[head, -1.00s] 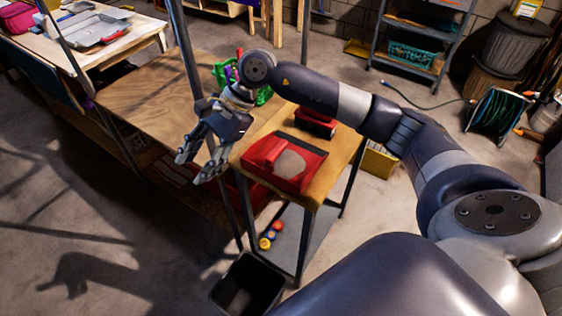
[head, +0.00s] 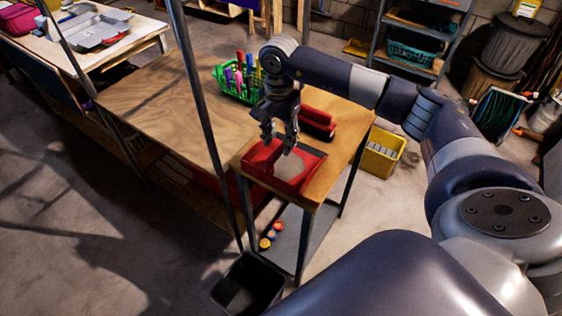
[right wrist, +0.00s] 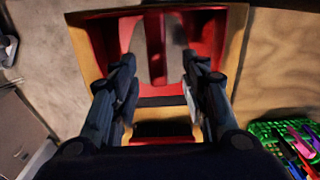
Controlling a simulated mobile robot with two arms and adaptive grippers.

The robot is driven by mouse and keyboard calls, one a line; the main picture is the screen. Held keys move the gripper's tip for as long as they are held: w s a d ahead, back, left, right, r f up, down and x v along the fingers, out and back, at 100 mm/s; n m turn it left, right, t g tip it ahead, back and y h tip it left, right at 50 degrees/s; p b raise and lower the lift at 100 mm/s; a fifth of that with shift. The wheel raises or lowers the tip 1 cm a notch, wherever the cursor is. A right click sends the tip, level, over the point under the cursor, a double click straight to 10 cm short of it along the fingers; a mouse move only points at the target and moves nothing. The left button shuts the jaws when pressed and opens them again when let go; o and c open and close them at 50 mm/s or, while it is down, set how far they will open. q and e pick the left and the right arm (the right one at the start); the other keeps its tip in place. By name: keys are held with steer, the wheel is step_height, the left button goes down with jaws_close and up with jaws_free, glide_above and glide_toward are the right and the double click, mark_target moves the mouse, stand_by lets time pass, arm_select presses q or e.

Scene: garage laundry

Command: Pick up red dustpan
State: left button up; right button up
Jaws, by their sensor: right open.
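The red dustpan (head: 311,163) lies on the small wooden table, with a grey patch showing in its pan. My right gripper (head: 279,141) hangs above it, fingers pointing down and apart. In the right wrist view, the open right gripper (right wrist: 165,66) has a finger on either side of a red bar of the dustpan (right wrist: 156,62), with nothing held. Whether the fingers touch the dustpan cannot be told. My left gripper is not in view.
A red item with a dark part (head: 317,118) lies behind the dustpan. A green basket with colourful things (head: 228,82) stands on the larger wooden table (head: 160,110). A thin metal post (head: 203,100) rises nearby. A black bin (head: 247,284) and yellow crate (head: 382,153) stand on the floor.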

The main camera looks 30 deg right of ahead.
mark_target(281, 146)
steer(key=f, duration=0.2)
steer(key=f+p, duration=0.1)
steer(key=shift+d+f, duration=0.25)
steer(key=shift+f, duration=0.25)
jaws_close()
steer(key=shift+r, duration=0.15)
